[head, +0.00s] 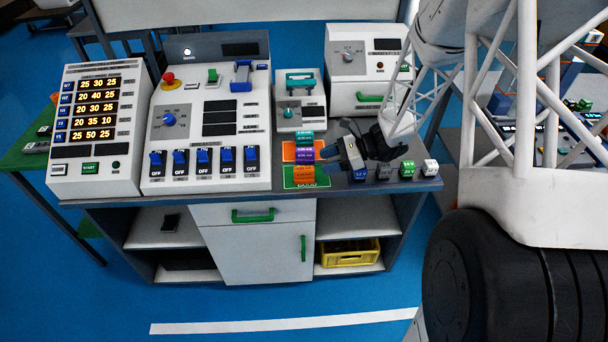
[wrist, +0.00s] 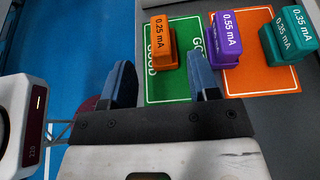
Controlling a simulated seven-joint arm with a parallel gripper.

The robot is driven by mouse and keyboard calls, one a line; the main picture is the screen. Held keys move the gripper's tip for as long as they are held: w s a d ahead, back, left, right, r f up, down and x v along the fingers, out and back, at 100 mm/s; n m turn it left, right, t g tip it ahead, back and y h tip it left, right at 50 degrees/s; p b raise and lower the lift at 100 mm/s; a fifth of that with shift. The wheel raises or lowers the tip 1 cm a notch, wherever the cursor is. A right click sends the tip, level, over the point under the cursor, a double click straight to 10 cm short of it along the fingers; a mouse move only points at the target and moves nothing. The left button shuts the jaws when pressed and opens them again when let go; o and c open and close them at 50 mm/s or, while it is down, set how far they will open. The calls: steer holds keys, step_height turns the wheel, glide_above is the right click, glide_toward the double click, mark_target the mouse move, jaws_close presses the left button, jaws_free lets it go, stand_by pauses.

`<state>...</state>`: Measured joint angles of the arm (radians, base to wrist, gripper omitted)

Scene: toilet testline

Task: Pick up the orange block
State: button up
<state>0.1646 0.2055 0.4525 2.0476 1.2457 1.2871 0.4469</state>
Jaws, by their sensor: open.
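The orange block (wrist: 160,42), labelled 0.25 mA, sits on the green card (wrist: 153,90) in the wrist view. It also shows in the head view (head: 304,174) near the front edge of the bench. My gripper (wrist: 160,78) is open and empty, with its two dark blue fingers apart. The block lies beyond the fingertips, roughly in line with the gap between them, and nothing is between the fingers. In the head view my gripper (head: 331,155) hangs just right of the block and the cards.
Several small blocks line the bench's front right (head: 407,169). A white tester (head: 299,103) stands behind the cards, and a control panel (head: 207,130) to their left.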

mark_target(305, 168)
steer(key=shift+a+f, duration=0.1)
stand_by(0.3)
steer(key=shift+x, duration=1.2)
steer(key=shift+x, duration=2.55)
jaws_close()
